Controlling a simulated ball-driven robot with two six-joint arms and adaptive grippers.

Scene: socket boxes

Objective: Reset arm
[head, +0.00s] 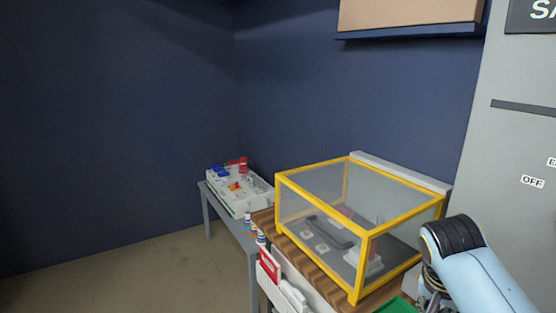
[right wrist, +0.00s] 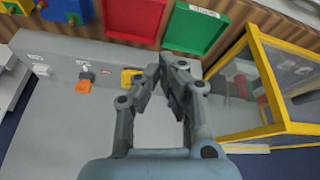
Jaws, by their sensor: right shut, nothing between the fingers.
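My right arm shows at the lower right in the head view, a light blue link with a black joint in front of the grey cabinet. In the right wrist view my right gripper (right wrist: 168,68) is shut with nothing between its fingertips. Its tips lie in front of the wooden bench edge, just below a green tray (right wrist: 198,30). My left gripper is in neither view.
A yellow-framed clear box (head: 352,246) stands on the wooden bench, close left of my right arm. It also shows in the right wrist view (right wrist: 262,75). A red tray (right wrist: 133,18) lies beside the green one. A grey side table (head: 222,208) holds a white box (head: 240,203).

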